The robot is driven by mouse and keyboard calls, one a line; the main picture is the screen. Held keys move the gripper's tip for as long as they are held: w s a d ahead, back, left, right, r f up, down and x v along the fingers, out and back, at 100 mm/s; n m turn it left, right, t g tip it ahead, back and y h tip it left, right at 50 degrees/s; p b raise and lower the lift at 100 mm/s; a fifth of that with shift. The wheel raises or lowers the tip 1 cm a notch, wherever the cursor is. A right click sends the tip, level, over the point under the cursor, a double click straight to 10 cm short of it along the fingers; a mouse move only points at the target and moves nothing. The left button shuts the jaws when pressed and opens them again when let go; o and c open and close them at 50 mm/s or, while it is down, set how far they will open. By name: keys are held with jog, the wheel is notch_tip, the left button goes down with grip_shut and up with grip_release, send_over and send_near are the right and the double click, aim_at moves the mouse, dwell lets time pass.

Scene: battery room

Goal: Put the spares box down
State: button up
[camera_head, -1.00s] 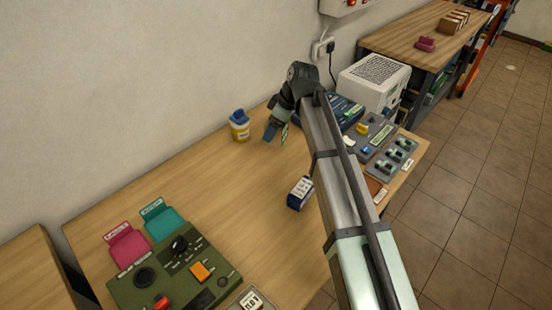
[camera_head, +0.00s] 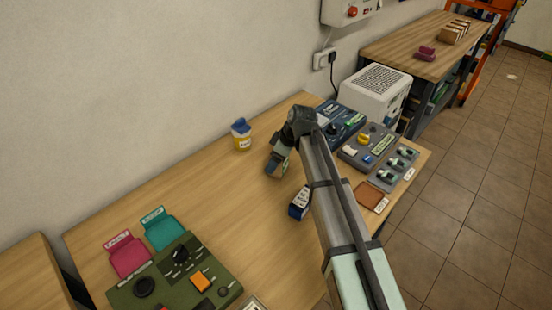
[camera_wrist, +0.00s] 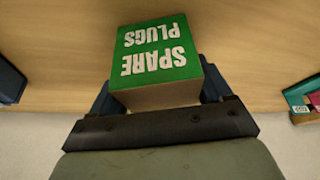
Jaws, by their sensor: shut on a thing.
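The spares box (camera_wrist: 158,58) is a cardboard-coloured box with a green label reading "SPARE PLUGS". It fills the middle of the wrist view, between the two dark fingers of my gripper (camera_wrist: 160,92). In the head view my gripper (camera_head: 280,158) points down over the wooden bench (camera_head: 200,195), around its middle towards the wall side. The box (camera_head: 275,169) shows small and partly hidden there at the fingers. My gripper is shut on it. I cannot tell whether its underside touches the bench.
A yellow-and-white jar with a blue lid (camera_head: 241,136) stands left of my gripper. A dark blue box (camera_head: 299,204) stands nearer, beside my arm. Control panels (camera_head: 372,147) lie to the right. A green panel (camera_head: 172,277) and pink and teal mats are front left. Bare bench lies between.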

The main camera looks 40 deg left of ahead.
jog(key=shift+f, duration=0.1)
jog(key=o, duration=1)
jog(key=v, duration=1.2)
jog(key=shift+d, duration=0.1)
